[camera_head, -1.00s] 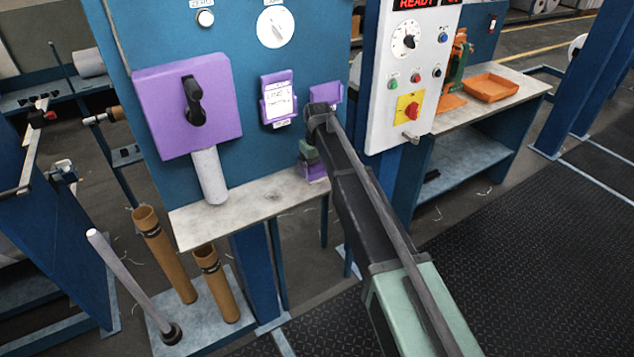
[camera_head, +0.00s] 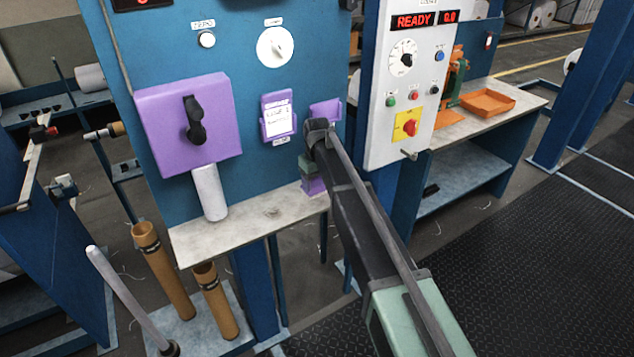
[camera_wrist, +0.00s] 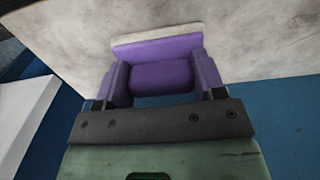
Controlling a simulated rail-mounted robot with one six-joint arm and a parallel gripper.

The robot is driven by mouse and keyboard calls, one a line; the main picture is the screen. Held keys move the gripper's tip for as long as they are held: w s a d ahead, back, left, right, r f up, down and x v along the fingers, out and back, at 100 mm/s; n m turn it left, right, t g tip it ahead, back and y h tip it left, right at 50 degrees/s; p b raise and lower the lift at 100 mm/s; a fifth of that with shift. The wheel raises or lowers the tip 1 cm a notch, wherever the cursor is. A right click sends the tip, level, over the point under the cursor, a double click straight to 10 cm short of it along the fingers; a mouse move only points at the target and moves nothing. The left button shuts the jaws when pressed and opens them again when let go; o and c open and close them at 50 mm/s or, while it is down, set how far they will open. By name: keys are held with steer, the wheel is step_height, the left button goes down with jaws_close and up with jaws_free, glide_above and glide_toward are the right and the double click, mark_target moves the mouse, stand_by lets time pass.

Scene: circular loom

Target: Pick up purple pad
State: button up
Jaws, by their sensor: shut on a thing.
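The purple pad (camera_wrist: 160,76) has a pale strip along its far edge. In the wrist view it sits between the two fingers of my gripper (camera_wrist: 161,82), which is shut on it. In the head view a small purple part (camera_head: 315,186) shows below my gripper (camera_head: 312,170), near the right end of the pale shelf (camera_head: 250,223). My arm hides much of this spot. I cannot tell whether the pad touches the shelf.
Behind the shelf stands a blue panel with a purple box (camera_head: 188,125), a label holder (camera_head: 278,118) and a purple bracket (camera_head: 325,111). A white roll (camera_head: 209,192) stands on the shelf. A white control box (camera_head: 400,130) is close to my arm's right.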

mark_target(317, 178)
step_height(317, 178, up, 19)
steer(key=p, duration=1.8)
